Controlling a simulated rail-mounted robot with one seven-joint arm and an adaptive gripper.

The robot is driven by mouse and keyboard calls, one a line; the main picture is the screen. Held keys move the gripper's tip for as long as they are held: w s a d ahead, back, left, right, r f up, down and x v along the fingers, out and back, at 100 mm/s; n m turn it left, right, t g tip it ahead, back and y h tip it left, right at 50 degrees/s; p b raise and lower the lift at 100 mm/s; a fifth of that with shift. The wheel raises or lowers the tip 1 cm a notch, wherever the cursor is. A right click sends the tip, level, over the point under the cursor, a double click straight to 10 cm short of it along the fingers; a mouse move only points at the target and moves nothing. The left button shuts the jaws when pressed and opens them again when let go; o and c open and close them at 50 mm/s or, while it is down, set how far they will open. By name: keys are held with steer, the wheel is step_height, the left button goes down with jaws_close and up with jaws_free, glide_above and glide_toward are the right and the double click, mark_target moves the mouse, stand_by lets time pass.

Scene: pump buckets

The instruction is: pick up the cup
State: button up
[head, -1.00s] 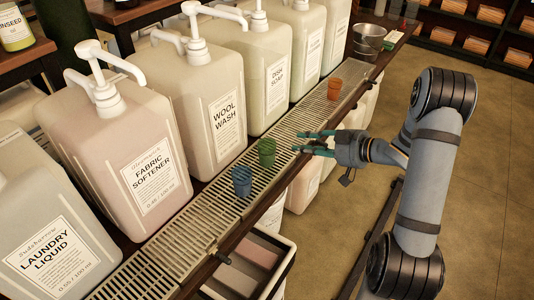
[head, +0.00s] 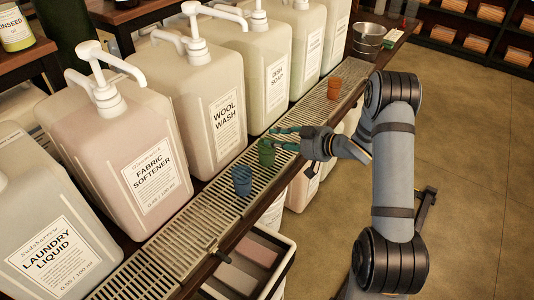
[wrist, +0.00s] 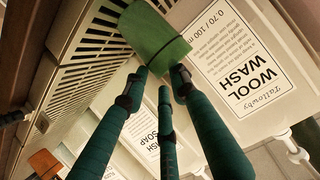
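A green cup (head: 266,156) stands on the metal drip grate in front of the wool wash container. In the wrist view the green cup (wrist: 155,36) is just beyond my fingertips. A blue cup (head: 242,180) stands nearer on the grate, and an orange cup (head: 334,88) stands farther along it. The orange cup (wrist: 43,163) also shows at the lower left of the wrist view. My gripper (head: 273,137) is open, its dark green fingers spread apart at the green cup's upper part. I cannot tell whether they touch it.
Large pump containers, including wool wash (head: 215,105) and fabric softener (head: 125,150), line the back of the grate (head: 180,243). A metal bucket (head: 368,38) stands at the far end. Below the shelf is a crate (head: 248,262). The floor to the right is open.

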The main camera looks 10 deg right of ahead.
steer(key=shift+c, duration=0.5)
jaws_close()
